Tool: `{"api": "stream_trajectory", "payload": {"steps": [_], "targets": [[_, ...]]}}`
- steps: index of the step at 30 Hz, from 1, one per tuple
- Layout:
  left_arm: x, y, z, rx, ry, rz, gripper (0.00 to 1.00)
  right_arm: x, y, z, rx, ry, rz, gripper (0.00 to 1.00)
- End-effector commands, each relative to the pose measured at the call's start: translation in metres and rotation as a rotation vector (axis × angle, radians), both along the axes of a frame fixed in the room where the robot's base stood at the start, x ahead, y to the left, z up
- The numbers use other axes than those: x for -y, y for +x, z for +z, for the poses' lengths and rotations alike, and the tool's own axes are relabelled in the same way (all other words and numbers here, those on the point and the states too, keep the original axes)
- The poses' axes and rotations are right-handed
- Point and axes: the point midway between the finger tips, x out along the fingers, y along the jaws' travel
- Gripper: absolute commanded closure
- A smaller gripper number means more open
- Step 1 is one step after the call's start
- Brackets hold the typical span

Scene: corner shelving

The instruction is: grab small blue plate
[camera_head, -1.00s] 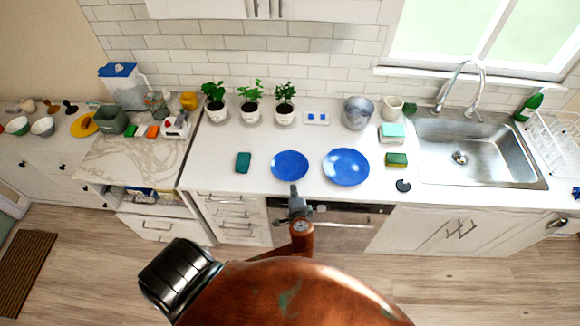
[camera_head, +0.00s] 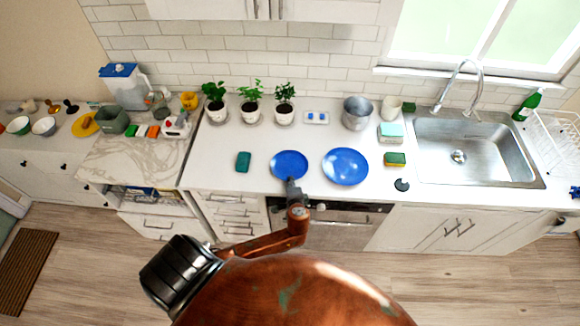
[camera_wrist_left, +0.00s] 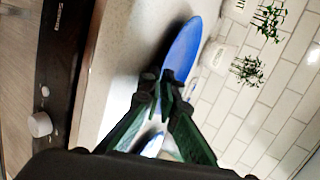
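The small blue plate (camera_head: 289,162) lies on the white counter, left of a larger blue plate (camera_head: 345,166). My left gripper (camera_head: 291,184) is at its near rim. In the left wrist view the small blue plate (camera_wrist_left: 184,47) shows nearly edge-on. The fingertips of my left gripper (camera_wrist_left: 158,88) there are drawn close together at the plate's rim, apparently pinching it. The fingers hide part of the plate. The plate looks flat on the counter in the head view. My right gripper is not in view.
A teal sponge (camera_head: 243,162) lies to the left of the plates, and a green-yellow sponge (camera_head: 395,159) to the right. Potted plants (camera_head: 250,106) stand along the wall. The sink (camera_head: 470,150) is at the right. The counter just behind the small plate is clear.

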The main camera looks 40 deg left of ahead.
Motion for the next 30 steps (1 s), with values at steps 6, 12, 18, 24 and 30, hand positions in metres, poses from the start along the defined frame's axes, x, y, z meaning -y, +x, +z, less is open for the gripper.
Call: {"api": "stream_trajectory", "payload": {"steps": [6, 12, 18, 24, 30], "targets": [[0.000, 0.000, 0.000, 0.000, 0.000, 0.000, 1.00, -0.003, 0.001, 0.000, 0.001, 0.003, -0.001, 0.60], [0.000, 0.000, 0.001, 0.001, 0.001, 0.000, 1.00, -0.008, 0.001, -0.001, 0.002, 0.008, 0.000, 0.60], [0.000, 0.000, 0.002, 0.001, 0.000, -0.001, 1.00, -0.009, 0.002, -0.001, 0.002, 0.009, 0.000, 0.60], [0.000, 0.000, 0.014, 0.004, -0.001, 0.001, 1.00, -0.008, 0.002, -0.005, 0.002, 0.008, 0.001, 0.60], [-0.005, -0.017, 0.050, 0.003, -0.002, 0.002, 1.00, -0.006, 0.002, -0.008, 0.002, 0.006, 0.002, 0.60]]}}
